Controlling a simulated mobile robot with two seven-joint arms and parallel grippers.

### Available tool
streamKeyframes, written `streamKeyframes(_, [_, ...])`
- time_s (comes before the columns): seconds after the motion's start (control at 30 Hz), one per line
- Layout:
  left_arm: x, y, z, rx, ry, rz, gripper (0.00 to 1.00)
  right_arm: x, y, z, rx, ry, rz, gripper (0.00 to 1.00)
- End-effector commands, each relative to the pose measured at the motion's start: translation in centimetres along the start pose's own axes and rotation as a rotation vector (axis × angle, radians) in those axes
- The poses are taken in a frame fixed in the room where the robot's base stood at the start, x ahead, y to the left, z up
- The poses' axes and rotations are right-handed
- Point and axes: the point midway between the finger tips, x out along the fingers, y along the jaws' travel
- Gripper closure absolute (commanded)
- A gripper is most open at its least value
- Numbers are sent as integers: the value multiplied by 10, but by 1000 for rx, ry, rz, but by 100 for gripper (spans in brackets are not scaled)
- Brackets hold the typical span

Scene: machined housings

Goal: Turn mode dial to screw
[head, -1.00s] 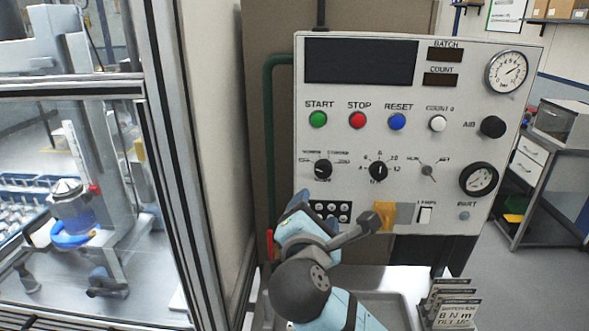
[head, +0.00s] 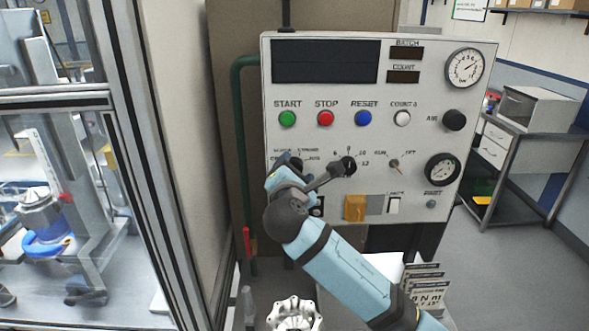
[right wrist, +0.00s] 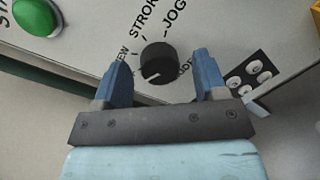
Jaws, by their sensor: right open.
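The mode dial (right wrist: 158,62) is a round black knob on the panel. The right wrist view shows labels ending in "EW" at its left, then "STROKE" above and "JOG" at upper right. A pale mark shows on its lower left; I cannot tell which label it lines up with. My right gripper (right wrist: 160,60) is open, with one blue finger on each side of the dial and gaps between; I see no contact. In the head view the right gripper (head: 283,168) covers most of the dial. My left gripper is not in view.
The panel (head: 430,110) has a green start button (head: 287,118), a red stop button (head: 325,118), a second dial (head: 348,165) and a yellow part (head: 355,208) close by. A green pipe (head: 240,150) runs left of it. A metal housing (head: 295,314) stands below.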

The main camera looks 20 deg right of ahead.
Motion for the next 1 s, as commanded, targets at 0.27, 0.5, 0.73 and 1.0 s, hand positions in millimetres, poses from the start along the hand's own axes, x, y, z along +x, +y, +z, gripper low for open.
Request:
streamKeyframes(0.27, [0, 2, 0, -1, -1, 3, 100, 1, 0, 0, 1, 0, 0, 37])
streamKeyframes(0.5, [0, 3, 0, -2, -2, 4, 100, 1, 0, 0, 0, 0, 0, 84])
streamKeyframes(0.73, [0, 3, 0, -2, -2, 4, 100, 1, 0, 0, 17, 2, -2, 84])
streamKeyframes(1.0, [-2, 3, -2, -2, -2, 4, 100, 0, 0, 0, 140, 14, -12, 84])
